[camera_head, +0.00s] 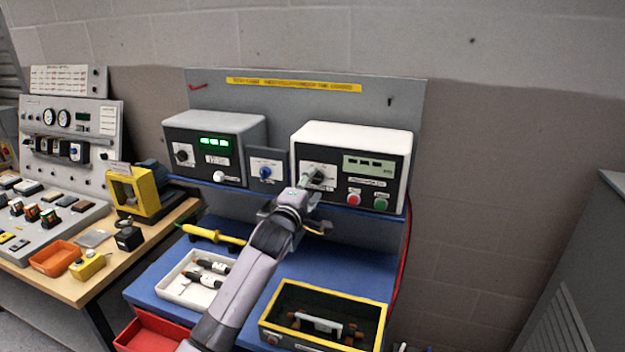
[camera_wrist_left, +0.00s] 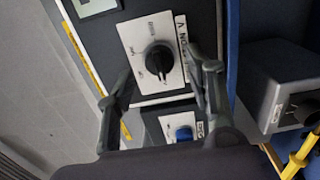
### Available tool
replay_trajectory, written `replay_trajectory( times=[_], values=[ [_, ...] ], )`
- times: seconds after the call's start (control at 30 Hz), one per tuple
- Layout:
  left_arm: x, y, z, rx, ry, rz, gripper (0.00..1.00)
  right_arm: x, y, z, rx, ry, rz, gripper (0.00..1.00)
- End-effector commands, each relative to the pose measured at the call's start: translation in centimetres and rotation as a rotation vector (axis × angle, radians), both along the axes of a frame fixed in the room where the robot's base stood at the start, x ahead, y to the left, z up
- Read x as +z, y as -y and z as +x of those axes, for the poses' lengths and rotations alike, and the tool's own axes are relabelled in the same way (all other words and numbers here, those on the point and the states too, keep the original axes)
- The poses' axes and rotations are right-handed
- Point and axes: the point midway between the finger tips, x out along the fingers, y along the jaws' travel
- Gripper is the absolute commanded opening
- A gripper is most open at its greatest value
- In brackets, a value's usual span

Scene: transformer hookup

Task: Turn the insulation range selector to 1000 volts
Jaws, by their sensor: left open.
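The insulation tester (camera_head: 350,137) is a white-topped box with a black front on the blue shelf. Its front has a display (camera_head: 368,165), a red button (camera_head: 354,198) and a green button (camera_head: 380,203). In the left wrist view the range selector (camera_wrist_left: 158,57) is a round black knob on a white plate with small marks. The marks are too blurred to read, so I cannot tell its setting. My left gripper (camera_head: 303,192) is in front of the tester and partly hides the selector. In the wrist view its open fingers (camera_wrist_left: 158,70) stand on either side of the knob, apart from it.
A small panel with a blue knob (camera_head: 265,172) sits just left of the tester, also showing in the wrist view (camera_wrist_left: 184,133). Left of it is a grey box with a green display (camera_head: 214,142). Below are a white tray (camera_head: 172,290) and a yellow-rimmed box (camera_head: 372,347).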

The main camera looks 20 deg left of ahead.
Motion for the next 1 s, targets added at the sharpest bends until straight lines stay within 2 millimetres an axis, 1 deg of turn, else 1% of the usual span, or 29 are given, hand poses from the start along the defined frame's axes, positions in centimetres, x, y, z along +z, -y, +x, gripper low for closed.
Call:
replay_trajectory(
  times=[0.1,0.2,0.53,1.0],
  values=[
    [0.1,0.1,1.1,-0.001,-0.001,0.000,0.48,0.4,-0.1,0.1,0.000,0.002,0.001,0.28],
    [0.0,0.1,1.6,-0.001,0.000,0.000,0.48,0.4,-0.1,0.1,0.000,0.002,0.001,0.28],
    [0.0,0.1,1.8,-0.001,0.000,0.000,0.48,0.4,-0.1,0.1,-0.001,0.003,0.002,0.28],
    [0.0,0.1,1.8,-0.001,0.000,0.000,0.18,0.4,-0.1,0.1,-0.001,0.002,0.001,0.28]
  ],
)
